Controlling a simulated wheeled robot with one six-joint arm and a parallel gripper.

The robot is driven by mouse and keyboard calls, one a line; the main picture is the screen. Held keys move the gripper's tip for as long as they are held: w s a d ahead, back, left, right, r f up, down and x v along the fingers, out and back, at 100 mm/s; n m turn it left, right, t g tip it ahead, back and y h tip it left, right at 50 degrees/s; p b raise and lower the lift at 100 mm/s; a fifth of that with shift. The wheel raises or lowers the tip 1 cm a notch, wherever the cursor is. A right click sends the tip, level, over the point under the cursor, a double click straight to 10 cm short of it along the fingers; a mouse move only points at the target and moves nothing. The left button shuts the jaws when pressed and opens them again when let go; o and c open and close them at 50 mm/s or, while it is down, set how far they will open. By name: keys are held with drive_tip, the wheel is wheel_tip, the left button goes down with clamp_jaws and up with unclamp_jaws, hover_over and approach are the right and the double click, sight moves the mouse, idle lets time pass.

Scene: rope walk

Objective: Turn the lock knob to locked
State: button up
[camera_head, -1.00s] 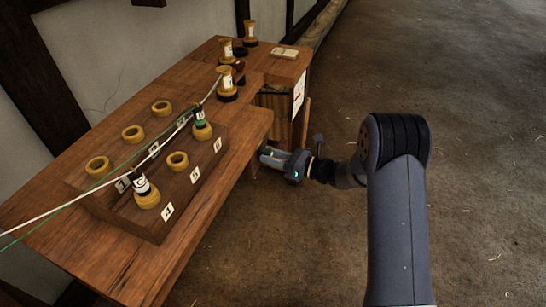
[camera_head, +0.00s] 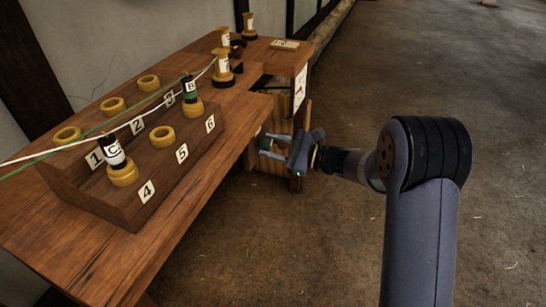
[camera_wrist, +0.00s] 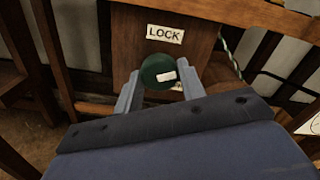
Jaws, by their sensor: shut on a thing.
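The lock knob (camera_wrist: 158,73) is round and dark green with a white mark, on a wooden panel below a white LOCK label (camera_wrist: 165,34). The mark lies nearly level, towards the right of the knob. My gripper (camera_wrist: 159,84) is shut on the knob, one finger on each side. A second label (camera_wrist: 179,87) is mostly hidden behind the knob and a finger. In the head view my gripper (camera_head: 272,144) reaches in at the table's right side, and the knob (camera_head: 264,142) shows small and dark between its fingers.
The wooden table (camera_head: 190,222) carries a numbered rack (camera_head: 118,210) with yellow rings and bobbins (camera_head: 116,153). White and green cords cross above it. More bobbins (camera_head: 222,68) stand at the back. Open floor (camera_head: 440,70) lies to the right.

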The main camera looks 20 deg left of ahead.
drive_tip(key=n+b, duration=0.2)
drive_tip(key=b, duration=0.1)
drive_tip(key=n+b, duration=0.5)
drive_tip(key=b, duration=0.1)
drive_tip(key=shift+f+b, duration=0.35)
drive_tip(key=n+b, duration=0.4)
drive_tip(key=shift+r+b, duration=0.15)
drive_tip(key=shift+b, duration=0.25)
drive_tip(key=shift+r+n+b, duration=0.15)
drive_tip(key=shift+n+b, duration=0.6)
drive_tip(key=shift+n, duration=0.05)
drive_tip(key=shift+r, duration=0.1)
drive_tip(key=o, duration=1)
drive_tip(key=shift+c, duration=0.2)
drive_tip(key=d+p, duration=0.3)
drive_tip(key=d, duration=0.7)
drive_tip(key=shift+s+d, duration=0.35)
drive_tip(key=shift+d, duration=0.05)
drive_tip(key=shift+a, duration=0.1)
